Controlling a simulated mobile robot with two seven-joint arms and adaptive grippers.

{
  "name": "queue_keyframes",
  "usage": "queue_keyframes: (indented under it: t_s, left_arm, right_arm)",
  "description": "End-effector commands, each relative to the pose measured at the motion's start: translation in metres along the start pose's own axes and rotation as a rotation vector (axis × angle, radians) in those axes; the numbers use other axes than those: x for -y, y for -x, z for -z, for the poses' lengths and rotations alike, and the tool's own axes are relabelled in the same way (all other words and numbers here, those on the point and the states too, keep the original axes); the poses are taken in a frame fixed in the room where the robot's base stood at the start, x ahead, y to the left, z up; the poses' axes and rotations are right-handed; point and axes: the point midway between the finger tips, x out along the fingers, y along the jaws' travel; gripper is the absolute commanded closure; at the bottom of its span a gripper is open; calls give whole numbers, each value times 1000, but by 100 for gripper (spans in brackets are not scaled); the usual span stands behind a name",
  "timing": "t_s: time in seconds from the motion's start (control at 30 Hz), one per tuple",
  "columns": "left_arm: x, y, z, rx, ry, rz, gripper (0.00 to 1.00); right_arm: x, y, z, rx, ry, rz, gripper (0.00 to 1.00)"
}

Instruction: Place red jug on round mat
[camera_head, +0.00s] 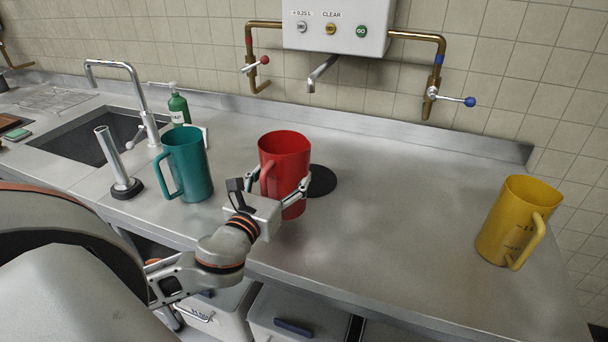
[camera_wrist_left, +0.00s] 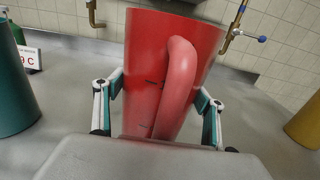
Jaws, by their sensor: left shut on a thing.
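The red jug (camera_head: 285,153) is upright in the head view, in front of the round mat and hiding part of it. The dark round mat (camera_head: 322,181) shows to the right of and behind the jug, flat on the steel counter. My left gripper (camera_head: 284,192) is shut on the red jug, with a finger on each side of its body. In the left wrist view the jug (camera_wrist_left: 151,75) fills the middle, its handle facing the camera between the fingers. Whether the jug's base touches the counter is hard to tell. My right gripper is not in view.
A teal jug (camera_head: 188,165) stands left of the red jug, with a metal upright tube (camera_head: 117,160) and sink (camera_head: 90,138) beyond. A yellow jug (camera_head: 514,222) stands far right. A spout (camera_head: 321,72) hangs from the wall dispenser. The counter between mat and yellow jug is clear.

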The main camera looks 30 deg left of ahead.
Motion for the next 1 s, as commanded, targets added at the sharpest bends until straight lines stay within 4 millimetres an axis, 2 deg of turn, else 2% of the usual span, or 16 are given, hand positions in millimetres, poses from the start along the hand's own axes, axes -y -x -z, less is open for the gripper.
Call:
queue_keyframes:
  t_s: [0.17, 0.7, 0.83, 0.93, 1.0]
  left_arm:
    - [-1, -30, -3, 6, 1, -1, 59]
    - [-1, -157, -2, 3, 1, -2, 59]
    - [0, -173, -1, 2, 1, -1, 59]
    - [0, -178, 0, 2, 2, 0, 59]
    - [0, -178, 8, -1, 1, 0, 59]
  right_arm:
    - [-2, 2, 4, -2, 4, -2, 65]
    - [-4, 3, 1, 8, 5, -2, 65]
    - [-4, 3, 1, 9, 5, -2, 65]
    - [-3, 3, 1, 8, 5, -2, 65]
    - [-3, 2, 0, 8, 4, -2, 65]
